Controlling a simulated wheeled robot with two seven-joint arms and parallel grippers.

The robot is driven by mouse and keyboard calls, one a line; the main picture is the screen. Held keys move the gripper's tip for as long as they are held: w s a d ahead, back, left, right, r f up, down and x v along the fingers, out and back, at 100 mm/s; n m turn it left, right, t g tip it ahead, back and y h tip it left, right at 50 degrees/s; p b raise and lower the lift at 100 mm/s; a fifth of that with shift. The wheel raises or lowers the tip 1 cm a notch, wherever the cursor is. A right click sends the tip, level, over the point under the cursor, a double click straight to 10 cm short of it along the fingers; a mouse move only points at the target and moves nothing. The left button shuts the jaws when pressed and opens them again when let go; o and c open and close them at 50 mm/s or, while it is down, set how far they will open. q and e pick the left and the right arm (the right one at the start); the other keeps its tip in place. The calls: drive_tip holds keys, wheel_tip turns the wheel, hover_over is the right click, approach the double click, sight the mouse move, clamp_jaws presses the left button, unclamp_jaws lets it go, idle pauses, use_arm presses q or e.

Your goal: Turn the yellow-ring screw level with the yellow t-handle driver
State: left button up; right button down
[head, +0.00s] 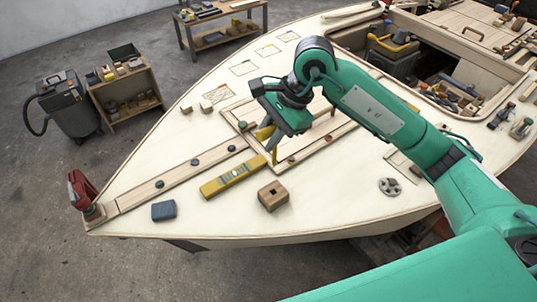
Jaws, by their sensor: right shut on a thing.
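My right gripper (268,133) is above the middle of the pale plywood deck (330,205), pointing down. It is shut on the yellow t-handle driver (265,132), whose yellow part shows beside and below the fingers. The driver's lower end is close to the inner wooden frame, and I cannot tell whether it touches a screw. Several small dark screw heads sit along the planks and frame, one of them at the frame's near side (291,160). I cannot make out for certain which screw has the yellow ring. My left gripper is not in view.
A yellow spirit level (233,175), a wooden block with a square hole (272,195) and a blue block (163,211) lie on the near deck. A red clamp (82,190) grips the bow. A grey holed disc (389,187) lies right. An open hatch with tools is behind my arm.

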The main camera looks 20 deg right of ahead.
wheel_tip(320, 180, up, 2)
drive_tip(key=shift+r, duration=0.2)
drive_tip(key=shift+r+p, duration=0.85)
drive_tip(key=shift+r, duration=1.65)
drive_tip(key=shift+f, duration=0.1)
